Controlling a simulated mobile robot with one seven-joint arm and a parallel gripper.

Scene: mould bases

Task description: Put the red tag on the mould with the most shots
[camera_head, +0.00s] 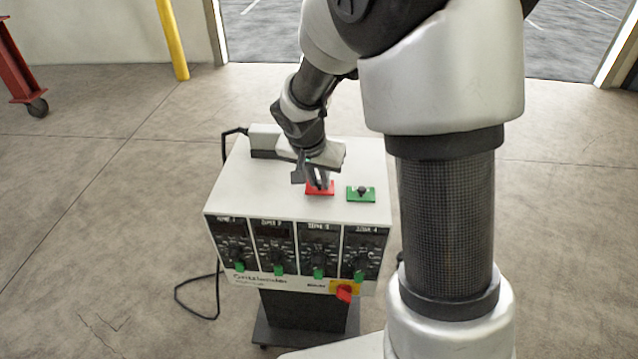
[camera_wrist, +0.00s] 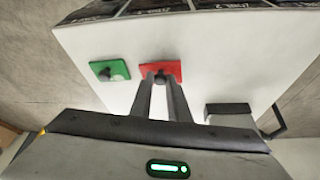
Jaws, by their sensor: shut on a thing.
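The red tag (camera_head: 320,188) lies on the white top of the control cabinet (camera_head: 235,185), near its front edge. My gripper (camera_head: 317,183) is above it with its fingers shut on the tag's small dark knob. In the wrist view, the red tag (camera_wrist: 149,69) shows at the fingertips of my gripper (camera_wrist: 162,82), and the fingers hide part of it. The tag appears flat on or very close to the cabinet top; I cannot tell whether there is a gap. No mould is in view.
A green tag (camera_head: 361,194) with a dark knob lies just right of the red one; it also shows in the wrist view (camera_wrist: 110,69). A grey block (camera_head: 264,138) sits at the cabinet's back left. A yellow post (camera_head: 173,40) stands behind.

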